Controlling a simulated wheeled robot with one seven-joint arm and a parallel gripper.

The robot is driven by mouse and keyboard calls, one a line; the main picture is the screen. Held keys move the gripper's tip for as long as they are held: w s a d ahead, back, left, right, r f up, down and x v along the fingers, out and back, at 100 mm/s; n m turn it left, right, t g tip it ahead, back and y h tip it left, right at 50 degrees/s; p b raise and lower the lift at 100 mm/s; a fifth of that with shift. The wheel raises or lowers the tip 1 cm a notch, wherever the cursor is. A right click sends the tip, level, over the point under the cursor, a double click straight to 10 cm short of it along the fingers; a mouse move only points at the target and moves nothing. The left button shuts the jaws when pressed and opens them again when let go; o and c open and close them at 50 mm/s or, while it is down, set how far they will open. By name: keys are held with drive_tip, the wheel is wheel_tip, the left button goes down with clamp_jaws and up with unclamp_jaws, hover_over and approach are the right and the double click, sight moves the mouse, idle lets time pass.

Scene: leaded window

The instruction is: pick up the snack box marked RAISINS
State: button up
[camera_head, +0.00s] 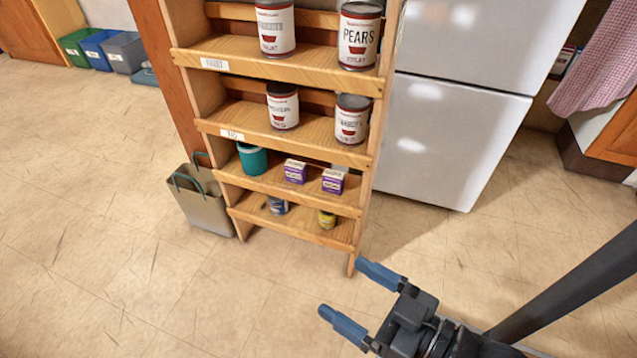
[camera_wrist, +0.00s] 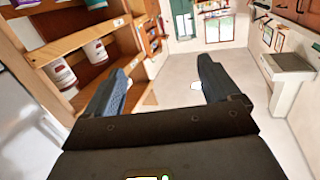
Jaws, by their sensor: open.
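Two small white and purple boxes stand side by side on a lower shelf of the wooden rack in the head view: a left box (camera_head: 295,171) and a right box (camera_head: 333,181). Their print is too small to read, so I cannot tell which is marked RAISINS. My gripper (camera_head: 350,296) is open and empty, in front of the rack and to the lower right of the boxes. In the wrist view my gripper (camera_wrist: 160,90) shows its two blue fingers spread apart, with nothing between them. I cannot make out the boxes in the wrist view.
The wooden rack (camera_head: 282,64) holds several cans, among them a PEARS can (camera_head: 359,36), and a teal container (camera_head: 252,159). Small tins stand on the bottom shelf. A bag (camera_head: 203,200) stands left of it, a white fridge (camera_head: 440,138) right. The floor in front is clear.

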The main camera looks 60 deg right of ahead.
drive_tip(key=w+d+f+m+h, duration=0.3)
drive_tip(key=w+d+f+h, duration=0.1)
drive_tip(key=w+d, duration=0.15)
drive_tip(key=m+g+h+p, duration=0.3)
drive_tip(key=m+g+h, duration=0.7)
drive_tip(key=g, duration=0.5)
approach(335, 171)
drive_tip(key=shift+w+d+m+y, duration=0.15)
drive_tip(key=shift+d+y, duration=0.15)
drive_tip(key=shift+d, duration=0.2)
drive_tip(key=shift+w+d+m+y, duration=0.15)
drive_tip(key=shift+d+y, duration=0.15)
drive_tip(key=shift+d, duration=0.2)
drive_tip(key=shift+d+f, duration=0.25)
drive_tip(key=shift+d, duration=0.4)
drive_tip(key=shift+d+f, duration=0.15)
drive_tip(key=shift+d, duration=0.75)
drive_tip(key=shift+w+d+b, duration=0.2)
drive_tip(key=shift+d+b, duration=1.05)
drive_tip(key=shift+d, duration=1.55)
drive_tip(key=c, duration=1)
